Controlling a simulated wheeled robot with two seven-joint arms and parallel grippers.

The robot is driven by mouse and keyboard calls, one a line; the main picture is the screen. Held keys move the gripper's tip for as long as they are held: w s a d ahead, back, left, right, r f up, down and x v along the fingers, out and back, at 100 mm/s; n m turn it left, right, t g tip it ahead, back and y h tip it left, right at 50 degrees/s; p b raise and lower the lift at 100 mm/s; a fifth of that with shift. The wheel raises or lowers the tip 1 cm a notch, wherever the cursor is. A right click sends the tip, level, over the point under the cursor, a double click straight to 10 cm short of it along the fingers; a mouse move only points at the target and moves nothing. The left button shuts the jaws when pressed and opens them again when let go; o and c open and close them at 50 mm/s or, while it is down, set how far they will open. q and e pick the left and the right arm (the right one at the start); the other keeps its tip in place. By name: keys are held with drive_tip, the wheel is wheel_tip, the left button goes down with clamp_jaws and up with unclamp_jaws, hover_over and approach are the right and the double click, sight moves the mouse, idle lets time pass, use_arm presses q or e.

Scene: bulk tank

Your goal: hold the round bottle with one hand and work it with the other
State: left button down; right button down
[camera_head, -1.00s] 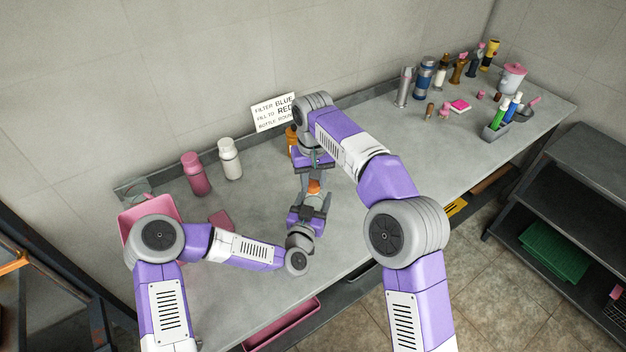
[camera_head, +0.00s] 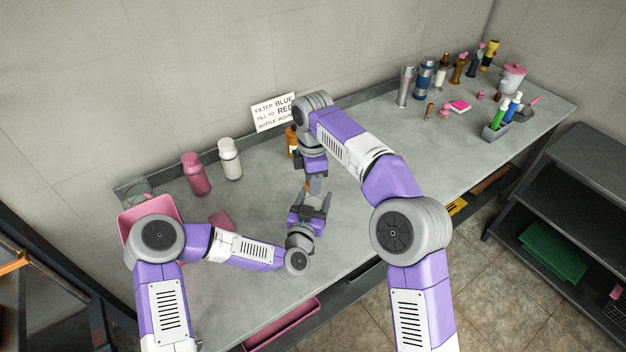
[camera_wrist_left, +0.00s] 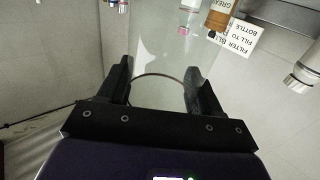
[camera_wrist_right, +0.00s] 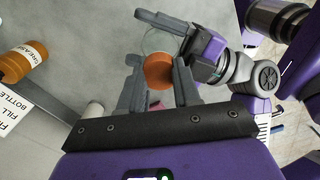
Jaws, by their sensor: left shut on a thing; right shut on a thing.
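The round bottle is clear and see-through, with an orange cap (camera_wrist_right: 158,70). Its glass body (camera_wrist_right: 160,40) shows behind the cap in the right wrist view, and its faint outline (camera_wrist_left: 160,80) lies between the fingers in the left wrist view. My left gripper (camera_head: 310,205) is shut on the bottle's body above the bench. My right gripper (camera_head: 316,180) is shut on the orange cap from the opposite side, and its fingers flank the cap in the right wrist view (camera_wrist_right: 158,88). In the head view the grippers hide most of the bottle.
On the bench (camera_head: 345,225), a pink bottle (camera_head: 195,174), a white bottle (camera_head: 230,160) and an orange grease bottle (camera_head: 291,142) stand at the back. A sign (camera_head: 274,112) leans on the wall. A pink bin (camera_head: 135,220) is at left. Several bottles and tools stand far right.

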drive_tip(key=shift+r, duration=0.2)
idle(0.6)
drive_tip(key=shift+r, duration=0.9)
drive_tip(key=shift+r, duration=2)
use_arm(q)
drive_tip(key=shift+c, duration=0.6)
unclamp_jaws()
